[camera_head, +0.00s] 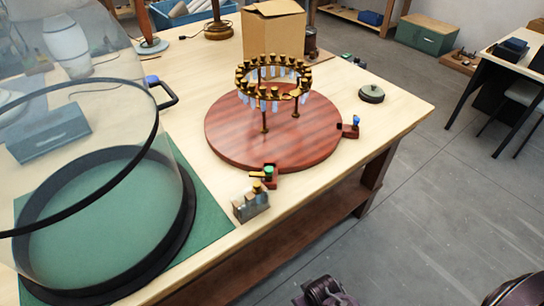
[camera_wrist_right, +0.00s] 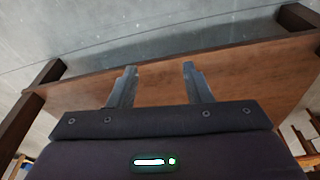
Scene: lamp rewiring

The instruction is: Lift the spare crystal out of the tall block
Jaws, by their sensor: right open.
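A small grey block (camera_head: 251,208) stands near the front edge of the bench. Brass-capped pieces are set in its top, and one (camera_head: 257,187) rises higher than the others. I cannot make out the crystal below that cap. My right gripper (camera_wrist_right: 157,84) is open and empty in the right wrist view, with the bench's lower wooden shelf beyond its fingers. In the head view part of my right arm shows at the bottom, beyond the bench edge and well below and right of the block. My left gripper is not in view.
A red round board (camera_head: 235,145) carries a brass ring (camera_head: 243,88) hung with crystals. Clamps with green (camera_head: 269,171) and blue (camera_head: 357,119) knobs sit at its rim. A glass dome (camera_head: 140,150) stands left on a green mat (camera_head: 205,225). A cardboard box (camera_head: 272,35) stands behind.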

